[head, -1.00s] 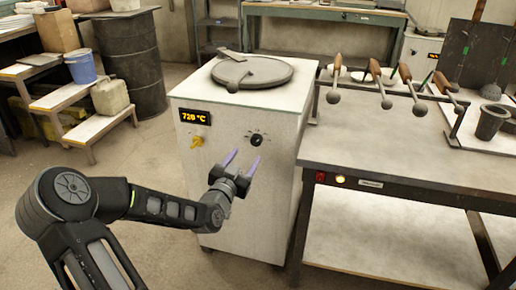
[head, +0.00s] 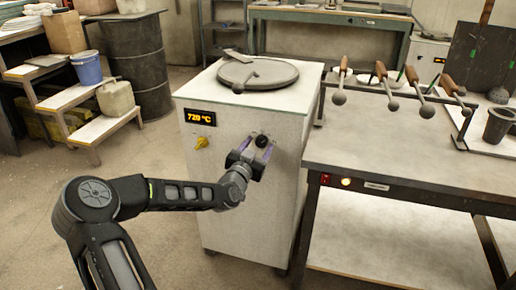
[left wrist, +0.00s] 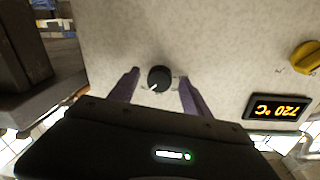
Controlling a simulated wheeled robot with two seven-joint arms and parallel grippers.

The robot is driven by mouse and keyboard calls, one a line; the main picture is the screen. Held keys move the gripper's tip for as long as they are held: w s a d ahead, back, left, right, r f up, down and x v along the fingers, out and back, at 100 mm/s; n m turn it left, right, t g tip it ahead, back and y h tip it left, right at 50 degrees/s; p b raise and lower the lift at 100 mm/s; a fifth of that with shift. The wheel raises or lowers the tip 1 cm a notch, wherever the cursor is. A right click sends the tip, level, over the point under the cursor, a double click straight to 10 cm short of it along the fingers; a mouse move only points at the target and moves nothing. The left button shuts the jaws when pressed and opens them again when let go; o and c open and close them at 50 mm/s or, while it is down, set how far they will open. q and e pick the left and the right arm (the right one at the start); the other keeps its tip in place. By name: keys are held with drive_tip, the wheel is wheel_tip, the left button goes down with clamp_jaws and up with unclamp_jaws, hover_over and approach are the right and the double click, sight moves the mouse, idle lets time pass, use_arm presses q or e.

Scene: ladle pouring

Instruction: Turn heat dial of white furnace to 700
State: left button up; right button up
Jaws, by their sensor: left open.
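The white furnace (head: 225,222) stands in the middle of the head view, with a round grey lid on top. Its display (head: 200,117) reads 720 °C and shows upside down in the left wrist view (left wrist: 276,107). The black heat dial (head: 262,141) is on the front face; in the left wrist view the dial (left wrist: 159,79) has a white pointer mark. My left gripper (head: 252,155) is open, its purple fingers (left wrist: 160,88) on either side of the dial, with gaps visible. Contact with the panel cannot be told. My right gripper is not in view.
A yellow knob (head: 202,143) sits left of the dial, below the display. A workbench (head: 400,150) with several wooden-handled ladles on a rack stands close at the right. Wooden steps (head: 90,125) and a dark barrel (head: 140,70) are at the back left.

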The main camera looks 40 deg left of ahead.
use_arm(q)
clamp_jaws()
idle(0.6)
